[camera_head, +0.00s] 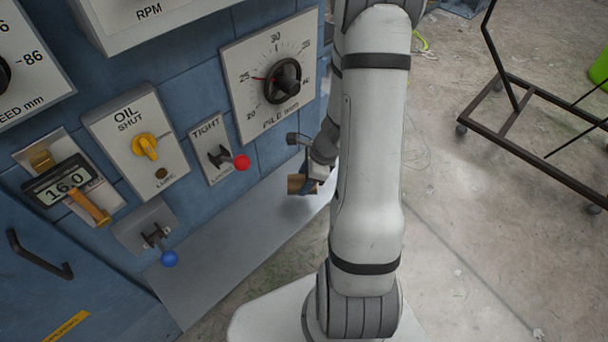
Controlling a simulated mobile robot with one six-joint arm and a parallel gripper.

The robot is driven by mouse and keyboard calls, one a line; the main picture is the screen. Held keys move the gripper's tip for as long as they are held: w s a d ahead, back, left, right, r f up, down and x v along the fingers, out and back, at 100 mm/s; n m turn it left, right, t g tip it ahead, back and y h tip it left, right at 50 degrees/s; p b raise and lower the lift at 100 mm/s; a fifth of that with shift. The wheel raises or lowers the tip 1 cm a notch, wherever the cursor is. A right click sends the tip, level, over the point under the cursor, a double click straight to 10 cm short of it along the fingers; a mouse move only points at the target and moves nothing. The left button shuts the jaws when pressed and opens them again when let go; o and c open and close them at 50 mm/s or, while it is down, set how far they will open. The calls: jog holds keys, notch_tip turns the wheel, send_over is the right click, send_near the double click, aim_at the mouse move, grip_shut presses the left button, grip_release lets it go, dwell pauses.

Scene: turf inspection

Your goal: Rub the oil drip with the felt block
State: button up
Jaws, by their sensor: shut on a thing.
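My gripper (308,183) is partly hidden behind my own arm, at the right end of the grey ledge (215,262) below the blue machine front. It is shut on a small tan and dark block, the felt block (296,184), of which only the left part shows. The block is close above or at the ledge; I cannot tell whether it touches. I cannot make out the oil drip; my arm and gripper cover part of the ledge's right end.
The machine front carries an oil knob (146,147), a red-tipped lever (240,162), a blue-tipped lever (168,258), a pile dial (282,81) and a gauge reading 16.0 (59,181). A dark wheeled frame (530,150) stands at right. Concrete floor between is clear.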

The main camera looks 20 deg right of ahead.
notch_tip(320, 180, down, 5)
jog(key=b, duration=0.4)
jog(key=shift+f, duration=0.15)
jog(key=shift+w+d+p, duration=0.25)
jog(key=shift+d+p, duration=0.1)
jog(key=shift+d, duration=0.3)
jog(key=shift+w+d+p, duration=0.2)
jog(key=shift+d+p, duration=0.15)
jog(key=shift+d, duration=0.25)
jog(key=shift+c, duration=0.4)
jog(key=shift+w+d+f+p, duration=0.1)
jog(key=shift+w+d+p, duration=0.2)
jog(key=shift+d, duration=0.45)
jog(key=shift+s+a+f+b, duration=0.1)
jog(key=shift+a+f+b, duration=0.1)
jog(key=shift+a+b, duration=0.15)
jog(key=shift+s+a+r+b, duration=0.1)
jog(key=shift+s+a+b, duration=0.15)
jog(key=shift+a, duration=0.3)
jog(key=shift+s+a+b, duration=0.2)
jog(key=shift+a, duration=0.3)
jog(key=r, duration=0.1)
jog(key=r+p, duration=0.1)
jog(key=a+r+p, duration=0.1)
jog(key=shift+s+a+r, duration=0.1)
jog(key=shift+s, duration=0.15)
notch_tip(320, 180, up, 5)
jog(key=p, duration=0.4)
